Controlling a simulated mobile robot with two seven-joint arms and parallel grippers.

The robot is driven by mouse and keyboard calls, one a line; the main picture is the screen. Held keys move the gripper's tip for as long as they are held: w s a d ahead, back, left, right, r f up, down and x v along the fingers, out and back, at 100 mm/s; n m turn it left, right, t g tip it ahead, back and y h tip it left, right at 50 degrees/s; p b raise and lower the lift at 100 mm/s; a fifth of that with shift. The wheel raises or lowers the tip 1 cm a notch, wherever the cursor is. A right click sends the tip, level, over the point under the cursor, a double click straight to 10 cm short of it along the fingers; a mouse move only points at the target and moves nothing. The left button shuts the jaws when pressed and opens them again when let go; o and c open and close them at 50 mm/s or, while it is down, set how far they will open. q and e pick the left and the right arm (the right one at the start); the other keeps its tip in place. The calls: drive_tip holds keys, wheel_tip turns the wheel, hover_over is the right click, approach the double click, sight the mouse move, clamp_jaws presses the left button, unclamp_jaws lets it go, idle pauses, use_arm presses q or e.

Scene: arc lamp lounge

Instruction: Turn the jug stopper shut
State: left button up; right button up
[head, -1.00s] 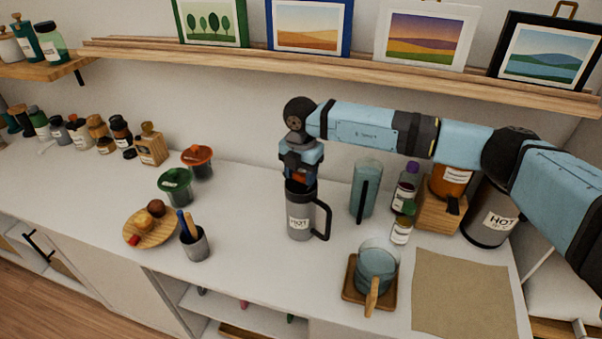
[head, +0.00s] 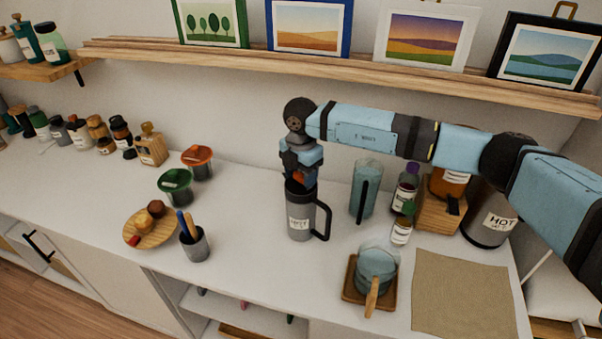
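A grey jug (head: 299,222) with a white "HOT" label and a black handle on its right stands upright on the white counter. My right gripper (head: 300,182) points straight down at the jug's top, coming from the arm on the right. A small orange-red part (head: 299,176) shows between the gripper and the jug's mouth; it may be the stopper. The fingertips and most of the stopper are hidden, so I cannot tell how the fingers sit on it. My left gripper is not in view.
A teal pitcher (head: 365,188) and several bottles stand right of the jug. A glass pot (head: 376,264) sits on a wooden trivet in front. A pen cup (head: 194,245) and wooden plate (head: 161,234) are left. A picture shelf (head: 230,54) runs behind.

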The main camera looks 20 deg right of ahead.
sight(301, 174)
drive_tip(key=o, duration=0.3)
wheel_tip(301, 174, up, 14)
drive_tip(key=b, duration=0.1)
idle(0.4)
drive_tip(key=shift+f, duration=0.1)
